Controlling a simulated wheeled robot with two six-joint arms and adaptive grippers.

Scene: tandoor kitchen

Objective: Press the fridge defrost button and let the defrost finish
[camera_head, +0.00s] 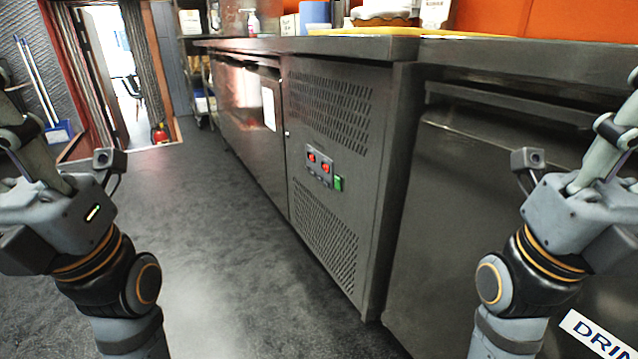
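The fridge counter's vented grey end panel (328,110) faces me in the middle of the head view. A small control plate (319,172) sits between its two vent grilles. It carries two red round controls, a left one (311,158) and a right one (326,168), with a green switch (338,184) at its lower right. I cannot read which is the defrost button. My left gripper (38,165) and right gripper (598,165) are raised at the picture's edges, well apart from the panel. Their fingertips are partly cut off, and their opening is unclear.
A dark fridge door (475,205) stands right of the panel, behind my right arm. The steel worktop (520,52) bears a yellow tray (365,31) and containers. Grey floor (200,230) is clear before the counter. A red extinguisher (159,134) stands by the far doorway.

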